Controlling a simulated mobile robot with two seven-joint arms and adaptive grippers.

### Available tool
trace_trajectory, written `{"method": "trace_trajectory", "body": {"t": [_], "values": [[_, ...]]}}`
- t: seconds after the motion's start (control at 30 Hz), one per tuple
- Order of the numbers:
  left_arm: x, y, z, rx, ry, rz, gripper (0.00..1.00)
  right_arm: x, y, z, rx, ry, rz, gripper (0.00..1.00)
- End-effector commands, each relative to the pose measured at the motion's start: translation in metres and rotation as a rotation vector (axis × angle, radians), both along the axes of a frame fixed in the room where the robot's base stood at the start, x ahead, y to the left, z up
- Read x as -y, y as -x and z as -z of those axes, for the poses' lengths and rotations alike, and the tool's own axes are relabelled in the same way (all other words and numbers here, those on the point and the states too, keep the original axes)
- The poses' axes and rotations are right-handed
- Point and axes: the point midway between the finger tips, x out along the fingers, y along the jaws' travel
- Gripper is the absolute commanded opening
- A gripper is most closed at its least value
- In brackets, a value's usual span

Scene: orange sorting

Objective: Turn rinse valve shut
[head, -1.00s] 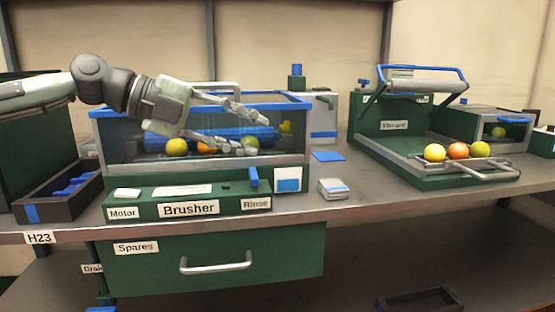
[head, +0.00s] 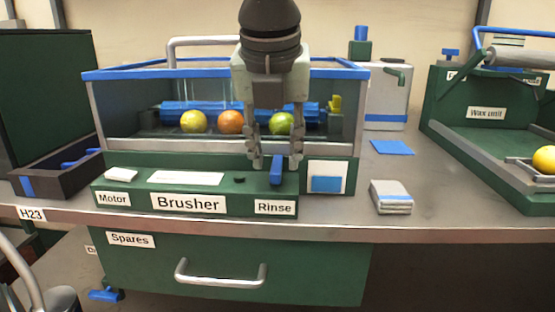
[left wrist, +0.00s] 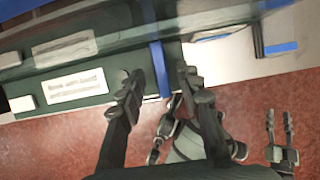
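The rinse valve is a small blue lever (head: 277,172) standing about upright on the green brusher panel (head: 140,188), above the white Rinse label (head: 274,207). My left gripper (head: 276,160) reaches down in front of the brusher tank with its fingers apart, one on each side of the lever. In the left wrist view the blue lever (left wrist: 160,72) shows in the gap between the fingertips (left wrist: 159,82); I cannot tell whether either finger touches it. My right gripper (left wrist: 281,130) shows low at the right of that view, its two fingers apart and empty.
The brusher tank (head: 120,152) stands right behind the lever and holds a yellow, an orange and a green fruit. A white card with a blue patch (head: 327,176) is just right of the lever. A block stack (head: 391,197) lies farther right on the bench.

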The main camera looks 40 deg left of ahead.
Motion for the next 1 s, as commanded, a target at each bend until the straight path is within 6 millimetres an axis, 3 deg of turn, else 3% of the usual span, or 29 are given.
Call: {"method": "trace_trajectory", "body": {"t": [0.13, 0.47, 0.73, 1.0], "values": [[-0.003, -0.005, 0.014, -0.001, 0.002, -0.001, 0.34, -0.003, -0.002, -0.003, 0.020, -0.007, -0.005, 0.40], [-0.004, -0.006, 0.017, 0.001, 0.002, 0.000, 0.34, -0.004, -0.003, -0.004, 0.025, -0.010, -0.006, 0.40], [-0.003, -0.006, 0.017, 0.002, 0.003, 0.000, 0.01, -0.004, -0.003, -0.004, 0.025, -0.010, -0.007, 0.40], [-0.003, -0.006, 0.017, 0.001, 0.002, 0.004, 0.00, -0.004, -0.003, -0.004, 0.027, -0.011, -0.007, 0.40]]}}
